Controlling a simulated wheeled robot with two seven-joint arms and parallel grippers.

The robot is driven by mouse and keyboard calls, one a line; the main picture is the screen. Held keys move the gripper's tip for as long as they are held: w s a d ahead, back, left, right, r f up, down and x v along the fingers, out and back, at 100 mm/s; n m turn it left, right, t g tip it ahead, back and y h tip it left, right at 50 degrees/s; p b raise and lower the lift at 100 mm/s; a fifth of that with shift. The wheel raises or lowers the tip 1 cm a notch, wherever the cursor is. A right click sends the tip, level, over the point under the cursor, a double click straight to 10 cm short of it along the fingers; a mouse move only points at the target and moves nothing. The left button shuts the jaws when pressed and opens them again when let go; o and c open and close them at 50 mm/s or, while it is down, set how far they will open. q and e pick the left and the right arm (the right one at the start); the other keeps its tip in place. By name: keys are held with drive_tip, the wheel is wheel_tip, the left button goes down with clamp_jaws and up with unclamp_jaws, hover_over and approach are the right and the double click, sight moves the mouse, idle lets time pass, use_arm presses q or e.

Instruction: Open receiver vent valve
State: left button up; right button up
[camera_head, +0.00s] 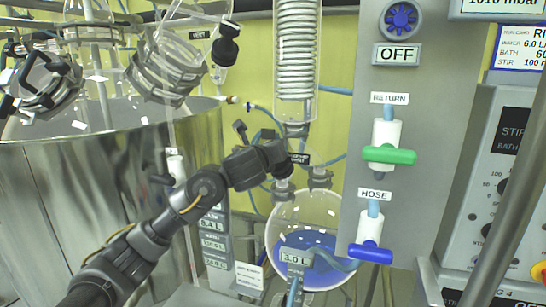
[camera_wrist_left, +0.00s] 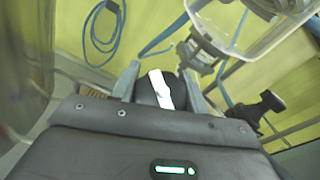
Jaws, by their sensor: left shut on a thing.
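The round glass receiver (camera_head: 312,212) holds blue liquid and hangs below the coiled condenser in the head view. A small dark tag (camera_head: 299,158) with white lettering, too small to read surely, sits just above its necks. My left gripper (camera_head: 284,164) reaches in from the left to this spot, and its fingers are hard to make out there. In the left wrist view its fingers (camera_wrist_left: 160,92) are shut on a dark valve handle with a white strip (camera_wrist_left: 159,86). The valve's body is mostly hidden, and I cannot tell its turn position. My right gripper is not in view.
The coiled condenser (camera_head: 296,55) stands directly above the gripper. A grey panel (camera_head: 400,230) to the right carries a green-handled RETURN valve (camera_head: 389,155) and a blue-handled HOSE valve (camera_head: 370,251). A large steel vessel (camera_head: 90,180) stands left. Blue hoses hang behind.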

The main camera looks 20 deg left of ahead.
use_arm(q)
drive_tip(key=n+g+y, duration=0.1)
drive_tip(key=n+y, duration=0.1)
drive_tip(key=n, duration=0.1)
drive_tip(key=shift+a+y, duration=0.1)
drive_tip(key=shift+y, duration=0.3)
drive_tip(key=shift+a+f+n+g+y, duration=0.15)
drive_tip(key=shift+n+g+y, duration=0.45)
drive_tip(key=shift+n+y, duration=0.7)
drive_tip(key=shift+s+n, duration=0.1)
drive_tip(key=shift+n, duration=0.2)
drive_tip(key=o, duration=1)
